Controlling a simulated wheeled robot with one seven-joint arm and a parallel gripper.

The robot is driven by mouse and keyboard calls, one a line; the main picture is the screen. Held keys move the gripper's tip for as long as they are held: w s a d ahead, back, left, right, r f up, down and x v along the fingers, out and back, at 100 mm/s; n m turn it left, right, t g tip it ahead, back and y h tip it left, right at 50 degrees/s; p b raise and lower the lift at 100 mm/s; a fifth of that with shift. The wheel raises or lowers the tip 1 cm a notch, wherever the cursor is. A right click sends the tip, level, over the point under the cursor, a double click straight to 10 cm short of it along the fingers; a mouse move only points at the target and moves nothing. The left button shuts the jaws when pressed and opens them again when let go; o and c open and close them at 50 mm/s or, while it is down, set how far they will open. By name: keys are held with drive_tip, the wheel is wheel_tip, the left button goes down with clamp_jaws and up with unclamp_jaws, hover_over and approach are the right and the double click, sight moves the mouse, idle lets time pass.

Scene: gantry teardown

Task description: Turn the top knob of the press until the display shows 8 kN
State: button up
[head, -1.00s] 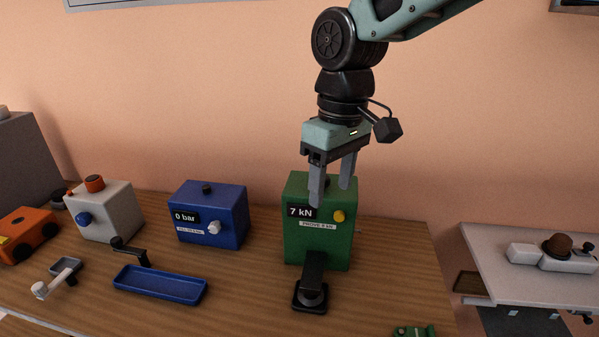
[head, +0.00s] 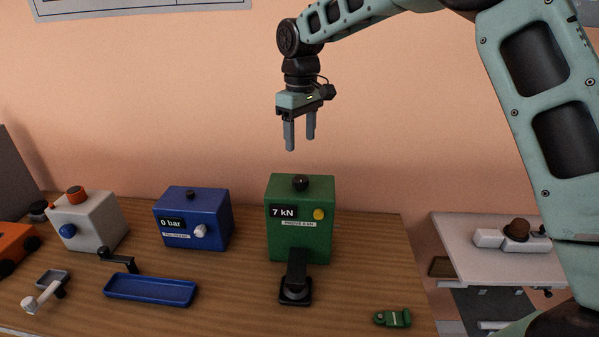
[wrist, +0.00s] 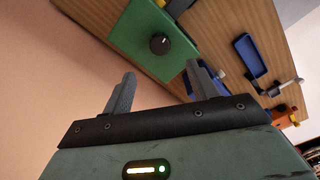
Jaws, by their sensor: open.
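The green press (head: 300,236) stands on the wooden bench, and its display (head: 283,212) reads 7 kN. A small label below the display seems to read "PROVE 8 kN". The black top knob (head: 300,183) sits on the press's upper face; in the wrist view the knob (wrist: 159,44) shows a pale mark and lies beyond the fingers. A yellow button (head: 319,214) is on the press front. My gripper (head: 301,144) is open and empty, pointing down in the air above the press, clear of the knob. Its fingers also show in the wrist view (wrist: 160,84).
A blue box (head: 206,228) reading 0 bar stands left of the press, with a white box (head: 100,226) farther left. A blue tray (head: 150,290), a black lever (head: 296,272) and a green part (head: 392,318) are in front. A side table (head: 462,228) stands at right.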

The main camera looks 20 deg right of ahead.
sight(300, 178)
wheel_tip(300, 178, down, 11)
drive_tip(key=p, duration=0.3)
drive_tip(key=shift+f, duration=0.15)
drive_tip(key=c, duration=1)
